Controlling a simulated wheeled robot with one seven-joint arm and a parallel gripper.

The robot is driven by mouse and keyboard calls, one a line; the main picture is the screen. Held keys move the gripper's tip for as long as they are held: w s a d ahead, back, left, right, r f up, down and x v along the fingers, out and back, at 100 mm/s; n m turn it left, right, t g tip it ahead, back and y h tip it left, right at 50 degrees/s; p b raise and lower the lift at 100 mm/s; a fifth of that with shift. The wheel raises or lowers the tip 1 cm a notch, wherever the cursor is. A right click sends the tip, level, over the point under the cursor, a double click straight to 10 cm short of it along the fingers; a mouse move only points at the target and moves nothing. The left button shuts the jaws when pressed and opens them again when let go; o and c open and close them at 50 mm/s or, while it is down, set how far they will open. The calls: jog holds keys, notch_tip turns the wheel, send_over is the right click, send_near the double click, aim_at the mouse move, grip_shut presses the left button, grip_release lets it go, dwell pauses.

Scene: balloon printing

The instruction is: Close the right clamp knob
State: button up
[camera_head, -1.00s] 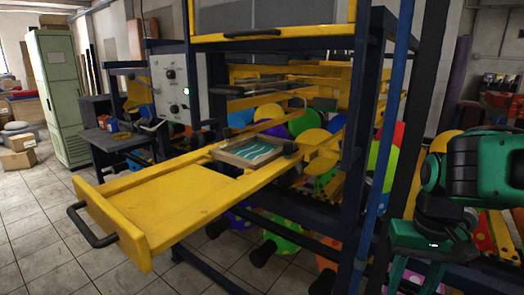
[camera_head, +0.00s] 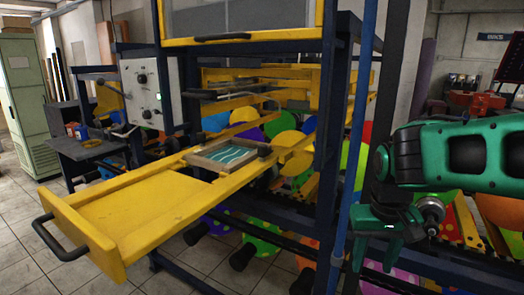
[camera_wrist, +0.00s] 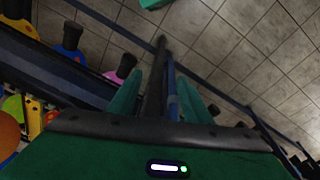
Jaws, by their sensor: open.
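A wooden-framed screen with a teal wave print (camera_head: 228,155) lies on the yellow sliding drawer (camera_head: 150,205) of the machine. A small dark knob (camera_head: 264,150) sits at the right edge of that screen, probably the right clamp knob. Its turn position is too small to tell. My gripper (camera_head: 372,258) is at the lower right in the head view, well apart from the knob, pointing down. In the wrist view my gripper (camera_wrist: 160,98) has its two green fingers spread. Dark and blue posts show between the fingers; I cannot tell their distance. No knob shows in the wrist view.
A blue post (camera_head: 350,150) and the machine's dark frame stand between my arm and the drawer. The drawer's black handle (camera_head: 55,240) juts out at lower left. Several coloured balloons (camera_head: 290,150) fill the space behind. Tiled floor is open at left.

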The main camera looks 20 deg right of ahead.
jog(key=w+a+r+n+t+h, duration=0.1)
jog(key=w+r+t, duration=0.1)
jog(key=w, duration=0.4)
jog(key=w+a+r+t+h, duration=0.1)
jog(key=w+r, duration=0.1)
jog(key=w, duration=0.5)
jog(key=n+t+h, duration=0.1)
jog(key=t, duration=0.8)
send_near(263, 146)
jog(key=x, duration=1)
jog(key=shift+w+d+f, duration=0.1)
jog(key=shift+w+f, duration=0.1)
jog(key=shift+w, duration=0.15)
jog(key=c, duration=1.1)
